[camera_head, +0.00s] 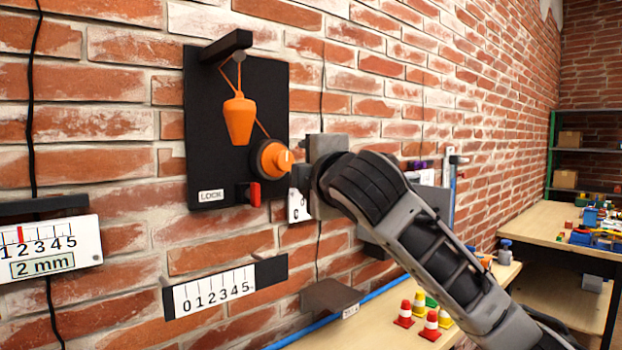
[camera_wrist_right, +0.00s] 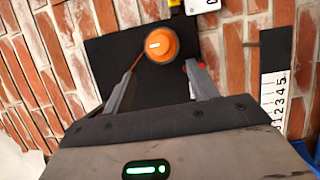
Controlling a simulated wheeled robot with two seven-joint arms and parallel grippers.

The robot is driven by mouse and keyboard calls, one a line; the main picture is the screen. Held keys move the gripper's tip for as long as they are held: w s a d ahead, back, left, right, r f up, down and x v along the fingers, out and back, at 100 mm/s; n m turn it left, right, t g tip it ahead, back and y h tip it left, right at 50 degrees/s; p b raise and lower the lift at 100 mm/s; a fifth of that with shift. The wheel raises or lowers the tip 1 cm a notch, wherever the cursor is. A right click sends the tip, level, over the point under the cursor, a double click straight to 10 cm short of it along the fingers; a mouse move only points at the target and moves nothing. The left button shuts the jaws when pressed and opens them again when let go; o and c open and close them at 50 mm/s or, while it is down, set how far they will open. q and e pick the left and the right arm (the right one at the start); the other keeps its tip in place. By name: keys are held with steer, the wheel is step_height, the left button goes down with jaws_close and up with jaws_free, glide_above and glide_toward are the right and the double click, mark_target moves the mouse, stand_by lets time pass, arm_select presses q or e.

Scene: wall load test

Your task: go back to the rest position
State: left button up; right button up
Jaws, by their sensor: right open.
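My right gripper (camera_head: 298,176) is in front of the brick wall, beside the orange knob (camera_head: 271,160) on the black panel (camera_head: 220,175). In the right wrist view, my right gripper (camera_wrist_right: 163,80) has its two fingers spread apart, with nothing between them. The orange knob (camera_wrist_right: 159,44) shows beyond the fingertips. From these views I cannot tell whether a finger touches it. An orange weight (camera_head: 239,120) hangs by a cord from the black bracket at the panel's top. My left gripper is in neither view.
A red switch (camera_head: 254,194) sits by a LOCK label. Number scales (camera_head: 228,290) hang below and at the left (camera_head: 45,250). A small shelf (camera_head: 330,297) juts out under my arm. Cones (camera_head: 431,326) stand on a wooden bench. Another table (camera_head: 530,222) stands at right.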

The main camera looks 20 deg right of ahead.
steer(key=shift+s, duration=0.65)
steer(key=s+a+f+m+g+y, duration=0.1)
steer(key=s+f+m+g, duration=0.15)
steer(key=f, duration=0.85)
steer(key=s+a+f+m+g, duration=0.1)
steer(key=s+f+m+g, duration=0.2)
steer(key=f, duration=0.9)
steer(key=s+a+f+m+g+y, duration=0.15)
steer(key=s+f, duration=0.25)
steer(key=f, duration=0.7)
steer(key=s+d+f+m+g+h, duration=0.15)
steer(key=s+f+m+g, duration=0.25)
steer(key=s+f, duration=0.6)
steer(key=s+d+f+m+g, duration=0.25)
steer(key=s+f+m, duration=0.35)
steer(key=s, duration=0.8)
steer(key=w+a+f+n+t+y, duration=0.2)
steer(key=w+a+f+t+y, duration=0.1)
steer(key=w+a+f+t, duration=0.2)
step_height(320, 180, down, 3)
steer(key=shift+w+a+r+t, duration=0.2)
steer(key=shift+w+a+t, duration=0.15)
steer(key=shift+w+a, duration=0.3)
